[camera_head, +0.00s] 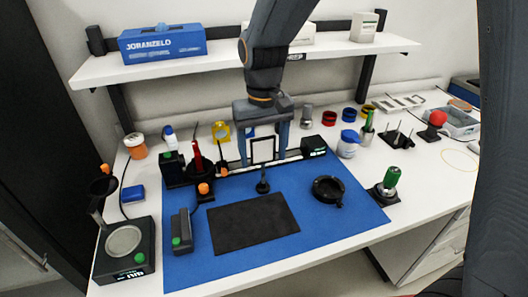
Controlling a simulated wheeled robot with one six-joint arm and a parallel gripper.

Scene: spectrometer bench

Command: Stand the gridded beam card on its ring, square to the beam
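A small white card in a black frame (262,149) stands upright above the back of the blue mat; no grid lines can be made out at this size. My gripper (262,159) points down from above, its two fingers spread on either side of the framed card. Gaps show between the fingers and the frame, so the gripper looks open; whether it is in front of or level with the card is unclear. A small dark post on a round foot (263,184) stands in front. A black ring-shaped piece (328,190) lies on the mat to the right. A thin yellow ring outline (460,160) shows on the white bench.
A black sheet (253,223) lies on the blue mat (350,225). A rail (232,167) and small dark devices run along the mat's back. A green-topped holder (390,182) stands at right, a balance-like device (125,250) at left. A shelf (235,63) hangs behind my arm.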

